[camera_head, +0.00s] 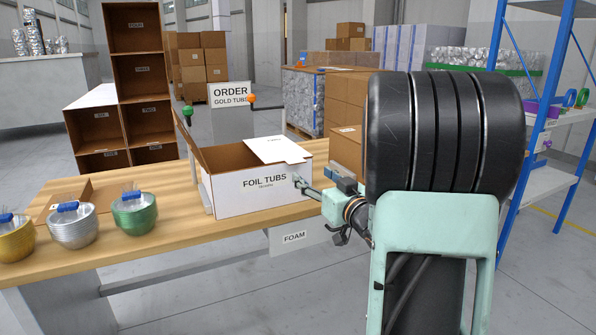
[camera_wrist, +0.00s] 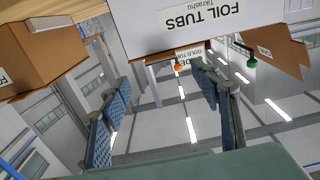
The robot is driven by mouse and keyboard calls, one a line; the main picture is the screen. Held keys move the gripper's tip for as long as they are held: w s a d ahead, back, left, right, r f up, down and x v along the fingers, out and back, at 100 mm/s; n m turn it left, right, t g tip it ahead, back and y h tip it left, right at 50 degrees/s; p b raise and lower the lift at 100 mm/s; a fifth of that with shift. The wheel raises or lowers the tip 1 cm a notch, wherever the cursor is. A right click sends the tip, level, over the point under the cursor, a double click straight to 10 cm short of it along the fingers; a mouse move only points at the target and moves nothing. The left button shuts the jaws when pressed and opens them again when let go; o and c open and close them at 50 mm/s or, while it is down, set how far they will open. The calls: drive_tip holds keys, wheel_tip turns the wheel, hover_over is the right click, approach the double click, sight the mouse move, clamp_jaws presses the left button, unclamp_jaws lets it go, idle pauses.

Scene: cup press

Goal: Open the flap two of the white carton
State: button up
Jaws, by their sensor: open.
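The white carton (camera_head: 252,197), labelled FOIL TUBS, stands on the wooden table. One flap (camera_head: 188,150) stands up at its left, brown inside. A white flap (camera_head: 278,150) lies roughly level over the right part of the top. The brown inside shows between them. My gripper (camera_head: 316,182) is at the carton's right end, beside the wall; exact contact cannot be told. In the wrist view my gripper (camera_wrist: 160,84) has its two pads wide apart with nothing between them. The carton's labelled wall (camera_wrist: 150,30) is above it there, upside down.
Gold (camera_head: 15,238), silver (camera_head: 73,226) and green (camera_head: 134,214) tub stacks stand on the table's left. A brown box (camera_head: 346,150) is close behind my gripper. An ORDER sign (camera_head: 230,95) stands behind the carton. Shelving (camera_head: 555,100) is at the right.

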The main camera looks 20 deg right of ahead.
sight(298, 163)
drive_tip(key=w+b, duration=0.1)
drive_tip(key=w, duration=0.8)
drive_tip(key=shift+w+a, duration=0.15)
drive_tip(key=shift+w, duration=0.25)
drive_tip(key=shift+c, duration=0.6)
drive_tip(key=shift+r, duration=0.1)
clamp_jaws()
